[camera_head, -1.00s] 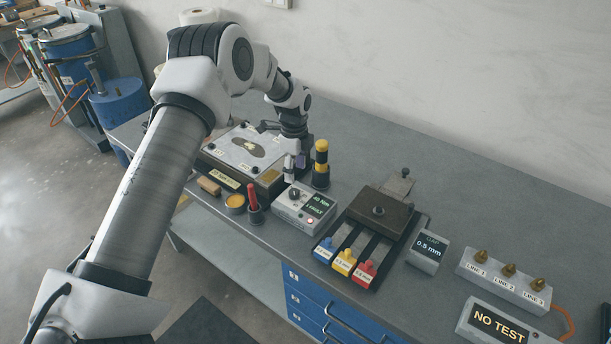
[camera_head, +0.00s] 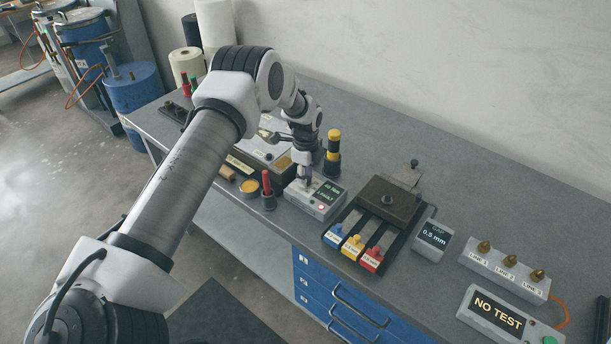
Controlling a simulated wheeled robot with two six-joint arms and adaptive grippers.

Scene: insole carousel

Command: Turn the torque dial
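The small grey box with a lit green display and a red-lit button (camera_head: 317,198) stands near the bench's front edge. Its dial is on the left part of its top and is now mostly hidden by my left gripper. My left gripper (camera_head: 305,182) points down right over that dial, its fingertips at or just above it. I cannot tell whether the fingers touch the dial or how far apart they are. My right gripper is not in view.
A red-handled tool in a dark holder (camera_head: 267,190) and a yellow-black post (camera_head: 332,155) stand close to the gripper. A dark fixture (camera_head: 390,203) with blue, yellow and red tabs is to the right. The back right of the bench (camera_head: 500,200) is clear.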

